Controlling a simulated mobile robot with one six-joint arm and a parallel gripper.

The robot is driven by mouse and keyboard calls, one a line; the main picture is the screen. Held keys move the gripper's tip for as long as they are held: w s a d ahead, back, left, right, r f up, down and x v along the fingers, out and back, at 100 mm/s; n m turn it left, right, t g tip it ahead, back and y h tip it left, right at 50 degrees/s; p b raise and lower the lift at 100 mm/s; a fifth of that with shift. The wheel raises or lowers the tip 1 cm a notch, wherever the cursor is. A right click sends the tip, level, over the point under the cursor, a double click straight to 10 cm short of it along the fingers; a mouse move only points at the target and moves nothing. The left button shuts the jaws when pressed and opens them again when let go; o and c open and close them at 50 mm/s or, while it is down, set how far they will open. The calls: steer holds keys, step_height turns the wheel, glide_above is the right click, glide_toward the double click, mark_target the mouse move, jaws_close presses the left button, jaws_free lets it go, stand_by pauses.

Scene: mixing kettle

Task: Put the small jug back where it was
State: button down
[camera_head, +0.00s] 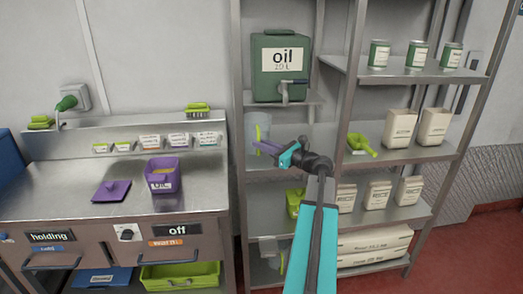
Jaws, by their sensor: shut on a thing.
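The jug looks upright. I cannot tell whether its base touches the shelf (322,138).
A shelf post (237,160) stands close on the left. A lime scoop (362,145) and pale containers (400,127) are to the right. A purple tub (163,185) stands on the steel counter (60,190).

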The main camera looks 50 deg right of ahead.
steer(key=shift+f, duration=1.2)
steer(key=c, duration=1.8)
jaws_free()
steer(key=s+d+b, duration=0.1)
steer(key=s, duration=1.1)
steer(key=shift+d+b, duration=0.15)
steer(key=shift+b, duration=0.25)
